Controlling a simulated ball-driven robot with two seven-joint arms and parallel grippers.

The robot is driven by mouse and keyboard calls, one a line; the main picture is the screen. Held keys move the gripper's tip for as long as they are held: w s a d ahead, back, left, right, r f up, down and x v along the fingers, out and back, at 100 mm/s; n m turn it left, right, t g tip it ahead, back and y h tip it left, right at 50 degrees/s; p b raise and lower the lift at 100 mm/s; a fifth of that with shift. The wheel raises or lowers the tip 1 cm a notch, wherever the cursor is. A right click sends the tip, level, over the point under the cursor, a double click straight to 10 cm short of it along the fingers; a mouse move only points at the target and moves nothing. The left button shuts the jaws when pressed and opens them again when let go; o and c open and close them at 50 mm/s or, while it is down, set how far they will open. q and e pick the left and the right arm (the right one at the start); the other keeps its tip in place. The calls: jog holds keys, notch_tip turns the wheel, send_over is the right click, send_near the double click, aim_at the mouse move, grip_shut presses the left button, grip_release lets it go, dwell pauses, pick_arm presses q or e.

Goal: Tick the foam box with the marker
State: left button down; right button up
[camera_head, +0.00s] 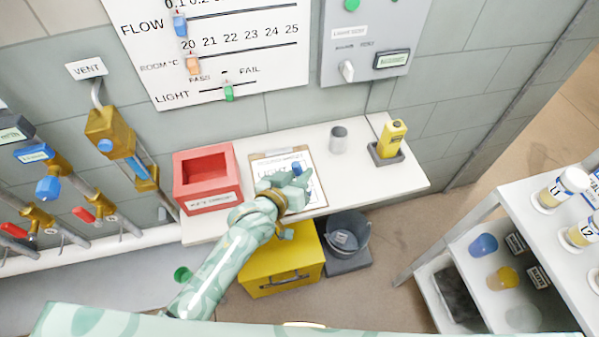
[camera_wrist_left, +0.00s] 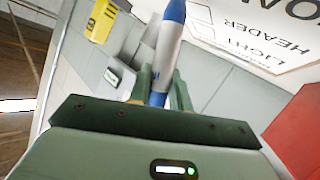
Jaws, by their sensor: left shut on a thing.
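My left gripper (camera_head: 290,186) is over the clipboard (camera_head: 316,192) on the white wall bench. It is shut on the marker, whose blue end (camera_head: 297,168) shows just past the fingers. In the left wrist view the marker (camera_wrist_left: 167,50) has a grey body and blue ends and stands between the two green fingers (camera_wrist_left: 160,88). The printed sheet (camera_wrist_left: 240,45) at upper right there reads LIGHT and HEADER, with part of a larger word, "OAM", cut by the frame edge. I cannot make out the foam box or whether the marker touches the sheet. My right gripper is out of view.
A red open box (camera_head: 208,200) stands left of the clipboard. A grey cup (camera_head: 338,140) and a yellow device (camera_head: 393,138) in a dark holder stand right. A yellow chest (camera_head: 283,268) and a dark bucket (camera_head: 347,234) are below.

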pick_arm(q)
jog(key=shift+f, duration=0.3)
jog(key=shift+d, duration=0.1)
jog(key=shift+s+d, duration=0.3)
jog(key=shift+d, duration=0.1)
jog(key=shift+w+a, duration=0.1)
jog(key=shift+a, duration=0.05)
dwell(0.3)
jog(key=shift+w+a+f+p, duration=0.1)
jog(key=shift+w+a+p, duration=0.35)
jog(key=shift+a, duration=0.45)
jog(key=shift+d, duration=0.15)
jog(key=shift+s+d, duration=0.25)
jog(key=shift+d, duration=0.35)
jog(key=shift+s+a+p, duration=0.1)
jog(key=shift+p, duration=0.25)
